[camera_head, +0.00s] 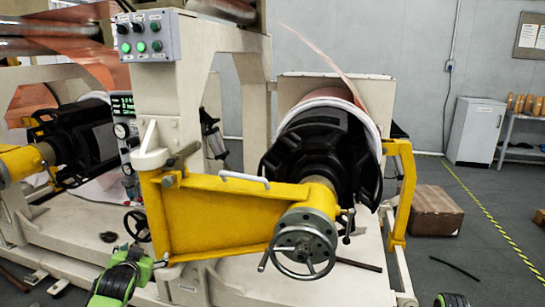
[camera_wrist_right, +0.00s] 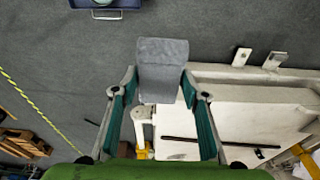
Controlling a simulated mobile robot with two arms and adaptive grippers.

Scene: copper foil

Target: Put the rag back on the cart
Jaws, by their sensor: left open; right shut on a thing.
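The grey rag (camera_wrist_right: 162,62) is held between the fingertips of my right gripper (camera_wrist_right: 159,82) in the right wrist view. It stands out flat beyond the fingers, above the floor. A dark blue tray-like surface with a handle (camera_wrist_right: 104,14) is cut off at the top edge, apart from the rag; it may be part of the cart. My left gripper (camera_head: 130,257) is low in the head view, in front of the machine base. It is open, with nothing seen in it. The rag and right gripper's fingers do not show in the head view.
The machine has a yellow swing arm (camera_head: 215,215), a handwheel (camera_head: 303,245) and a black roll core (camera_head: 315,150). A cardboard box (camera_head: 435,210) lies on the floor at right. The machine's pale base (camera_wrist_right: 240,115) is right of my right gripper. Grey floor is open between rag and tray.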

